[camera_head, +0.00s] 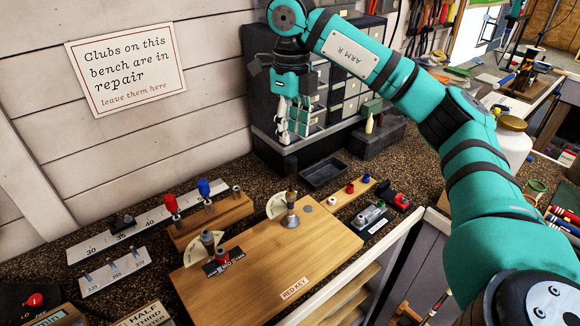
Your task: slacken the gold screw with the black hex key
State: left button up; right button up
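A metal post (291,213) with a brownish-gold upper part stands on the wooden board, beside a pale dial. I cannot tell whether that part is the gold screw. A second, grey fitting (207,241) stands by another dial on the board, next to a black and red plate (223,262). I cannot make out a black hex key for certain. Red-handled (171,203) and blue-handled (204,188) tools stand upright in a wooden block. My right gripper (293,128) hangs before the drawer cabinet, well above and behind the board; its finger gap is unclear. My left gripper is out of view.
The board (325,245) carries a "RED KEY" label (295,288). The wooden block (212,220) and numbered white strips (113,271) lie left of it. A dark tray (323,173) and drawer cabinet (345,90) are behind. A white jar (513,142) stands right of my arm.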

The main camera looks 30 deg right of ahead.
aim_at(291, 192)
notch_tip(291, 192, down, 14)
jog(key=p, duration=0.3)
jog(key=shift+r, duration=0.25)
jog(key=shift+f, duration=0.45)
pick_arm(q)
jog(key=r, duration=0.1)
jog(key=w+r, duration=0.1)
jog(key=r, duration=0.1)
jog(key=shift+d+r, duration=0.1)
pick_arm(e)
grip_shut()
